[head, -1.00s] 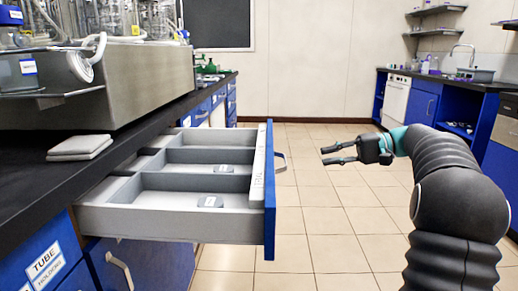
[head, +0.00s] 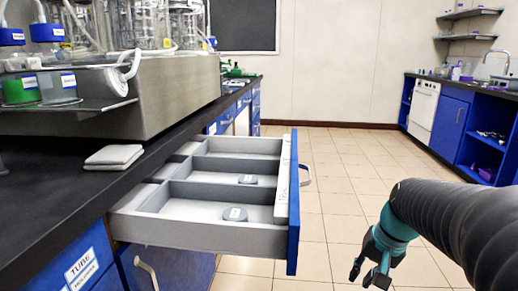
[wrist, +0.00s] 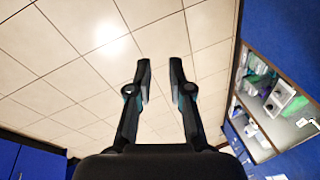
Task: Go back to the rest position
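My gripper (head: 372,274) hangs low at the right of the open drawer in the head view, its fingers pointing down. In the wrist view my gripper (wrist: 159,75) has its two fingers apart with only floor tiles between them, so it is open and empty. My dark ribbed arm comes in from the right edge of the head view.
An open drawer (head: 205,235) with a blue front juts out from the black bench (head: 40,205). Two small grey round items lie in its compartments. Folded cloths (head: 113,157) lie on the bench. Tiled floor (head: 345,165) is clear ahead. Blue cabinets (head: 450,122) stand at the far right.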

